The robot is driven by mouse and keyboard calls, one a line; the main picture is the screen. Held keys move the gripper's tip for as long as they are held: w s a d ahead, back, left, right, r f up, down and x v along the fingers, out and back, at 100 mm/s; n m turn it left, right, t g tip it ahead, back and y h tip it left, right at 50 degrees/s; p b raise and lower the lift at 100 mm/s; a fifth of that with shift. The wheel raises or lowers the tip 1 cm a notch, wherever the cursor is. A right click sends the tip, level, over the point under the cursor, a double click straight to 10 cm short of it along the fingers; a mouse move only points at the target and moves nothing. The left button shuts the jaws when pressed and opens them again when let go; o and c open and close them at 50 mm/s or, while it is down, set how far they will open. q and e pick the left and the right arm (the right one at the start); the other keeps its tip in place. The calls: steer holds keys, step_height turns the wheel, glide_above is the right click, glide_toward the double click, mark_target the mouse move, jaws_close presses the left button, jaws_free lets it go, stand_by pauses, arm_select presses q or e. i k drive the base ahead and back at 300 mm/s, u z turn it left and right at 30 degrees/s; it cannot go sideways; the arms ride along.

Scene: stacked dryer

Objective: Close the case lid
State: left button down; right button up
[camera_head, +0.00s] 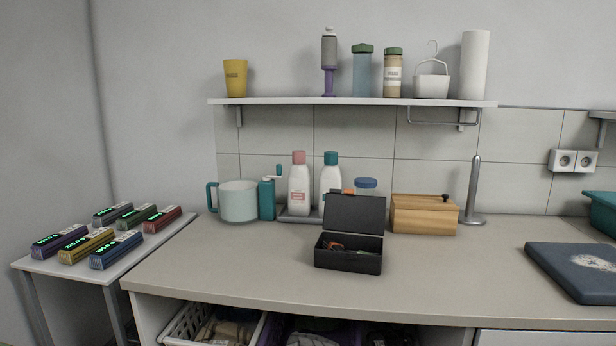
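A small black case (347,262) stands on the countertop, a little right of the picture's middle. Its lid (354,213) is open and stands up at the back, leaning slightly rearward. Small red, orange and dark items lie inside the case, too small to make out. Neither of my grippers shows in the head view.
Behind the case stand white bottles (299,188), a wooden box (424,213), a mug (238,200) and a metal holder (473,195). The counter (230,272) is clear in front and beside the case. A shelf (350,101) hangs above.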

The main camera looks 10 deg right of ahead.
mark_target(360, 214)
steer(key=i, duration=0.45)
steer(key=z, duration=0.9)
